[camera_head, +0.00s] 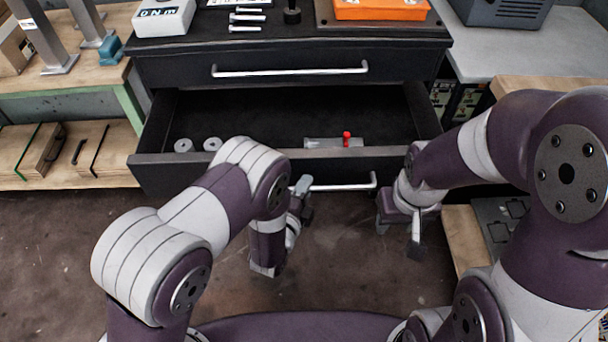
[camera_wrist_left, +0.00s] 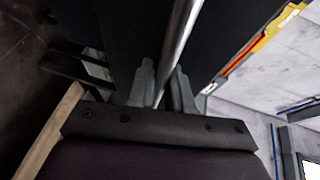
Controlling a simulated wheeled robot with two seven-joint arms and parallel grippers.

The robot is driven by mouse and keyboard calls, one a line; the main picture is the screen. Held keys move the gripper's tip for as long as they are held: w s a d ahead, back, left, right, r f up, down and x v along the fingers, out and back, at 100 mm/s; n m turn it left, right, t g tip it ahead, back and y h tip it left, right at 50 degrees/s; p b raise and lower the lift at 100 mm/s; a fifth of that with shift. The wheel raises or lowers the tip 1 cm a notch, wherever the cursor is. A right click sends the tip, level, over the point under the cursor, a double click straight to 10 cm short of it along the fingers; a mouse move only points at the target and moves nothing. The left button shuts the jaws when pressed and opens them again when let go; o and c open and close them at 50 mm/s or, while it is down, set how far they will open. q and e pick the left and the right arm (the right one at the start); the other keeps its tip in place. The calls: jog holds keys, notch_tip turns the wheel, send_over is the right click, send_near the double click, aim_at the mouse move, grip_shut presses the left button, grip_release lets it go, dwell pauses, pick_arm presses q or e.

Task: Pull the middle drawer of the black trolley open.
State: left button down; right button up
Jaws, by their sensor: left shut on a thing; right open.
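The black trolley (camera_head: 290,45) stands ahead of me in the head view. Its middle drawer (camera_head: 160,170) is pulled out, with its inside visible from above. The drawer's silver bar handle (camera_head: 345,187) runs along its front; its left part is hidden behind my left arm. My left gripper (camera_head: 303,189) is shut on this handle. In the left wrist view the bar (camera_wrist_left: 176,55) passes between the two fingers (camera_wrist_left: 162,88). My right gripper (camera_head: 399,232) is open and empty, just right of the handle and in front of the drawer's right end.
The drawer holds two grey rings (camera_head: 212,144) and a grey piece with a red part (camera_head: 346,139). The top drawer, with its handle (camera_head: 290,71), is shut. An orange case (camera_head: 380,9) and a white box (camera_head: 163,17) sit on top. Wooden shelves (camera_head: 85,150) stand left.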

pick_arm(q)
jog(key=shift+s, duration=0.55)
pick_arm(e)
jog(key=shift+r, duration=0.1)
jog(key=shift+s, duration=0.1)
pick_arm(q)
jog(key=c, duration=1.1)
grip_release()
